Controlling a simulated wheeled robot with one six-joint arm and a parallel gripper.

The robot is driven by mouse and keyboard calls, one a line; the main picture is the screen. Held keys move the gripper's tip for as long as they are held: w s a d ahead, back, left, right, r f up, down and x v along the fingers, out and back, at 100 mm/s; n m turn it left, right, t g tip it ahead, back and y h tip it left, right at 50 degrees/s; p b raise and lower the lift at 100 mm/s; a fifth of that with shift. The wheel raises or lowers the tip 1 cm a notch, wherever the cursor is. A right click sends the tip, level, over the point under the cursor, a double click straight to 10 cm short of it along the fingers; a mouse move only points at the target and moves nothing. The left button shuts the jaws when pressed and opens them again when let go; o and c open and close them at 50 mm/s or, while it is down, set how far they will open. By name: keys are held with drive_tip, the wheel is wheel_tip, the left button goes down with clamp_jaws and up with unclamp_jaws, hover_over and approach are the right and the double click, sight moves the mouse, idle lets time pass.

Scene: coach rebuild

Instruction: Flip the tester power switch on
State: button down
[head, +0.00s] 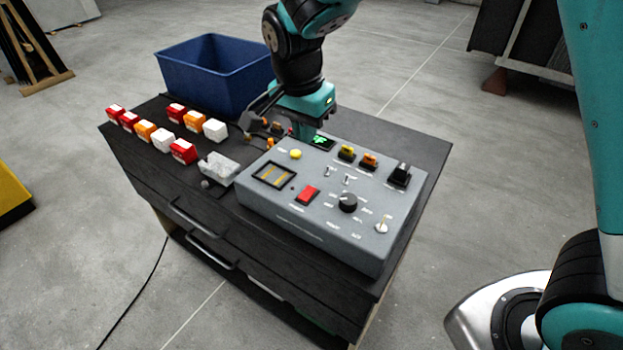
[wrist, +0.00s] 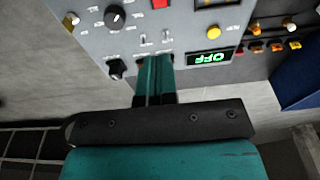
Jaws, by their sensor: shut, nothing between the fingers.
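The tester (head: 330,232) is a grey sloped panel on a dark cabinet. Its small display (head: 322,143) is lit green and reads OFF in the wrist view (wrist: 209,59). The panel has a red rocker (head: 307,194), two small toggles (head: 327,171) and a metal toggle (head: 382,224) at the front right corner. The labels are too small to read, so I cannot tell which is the power switch. My gripper (head: 300,131) is over the tester's back edge. In the wrist view its fingers (wrist: 155,62) are together and empty, below the two small toggles.
A blue bin (head: 215,73) stands behind. The cabinet top's right edge is clear.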

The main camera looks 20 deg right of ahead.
sight(312, 187)
drive_tip(key=f+p, duration=0.1)
drive_tip(key=f, duration=0.3)
drive_tip(key=w+d+f+p, duration=0.1)
drive_tip(key=f, duration=0.4)
drive_tip(key=f+p, duration=0.1)
drive_tip(key=f, duration=0.3)
drive_tip(key=shift+w+d+f+p, duration=0.15)
drive_tip(key=shift+d+f+p, duration=0.1)
drive_tip(key=shift+f+p, duration=0.15)
